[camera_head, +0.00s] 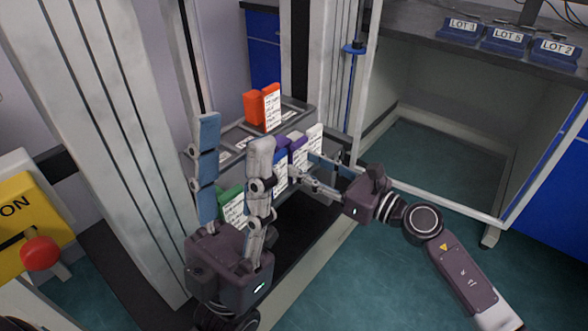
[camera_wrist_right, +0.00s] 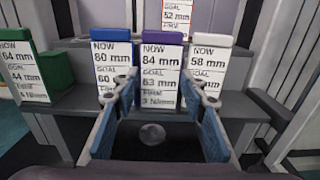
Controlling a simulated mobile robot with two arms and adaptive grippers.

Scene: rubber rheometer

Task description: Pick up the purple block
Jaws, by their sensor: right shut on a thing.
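The purple block (camera_head: 297,148) stands on the front step of a grey rack, between the blue block and the white block. In the right wrist view the purple block (camera_wrist_right: 161,72) has a white label reading NOW 84 mm. My right gripper (camera_wrist_right: 162,90) has its blue-padded fingers on either side of the block and is shut on it. In the head view the right gripper (camera_head: 308,172) reaches the rack from the right. My left gripper (camera_head: 234,132) points up in front of the rack, open and empty, hiding part of the rack.
The blue block (camera_wrist_right: 111,60) and white block (camera_wrist_right: 209,62) stand close on either side. A green block (camera_wrist_right: 24,70) is further left. An orange block (camera_head: 262,107) sits on the rack's upper step. Machine columns flank the rack. Labelled lot bins (camera_head: 505,38) are on the back counter.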

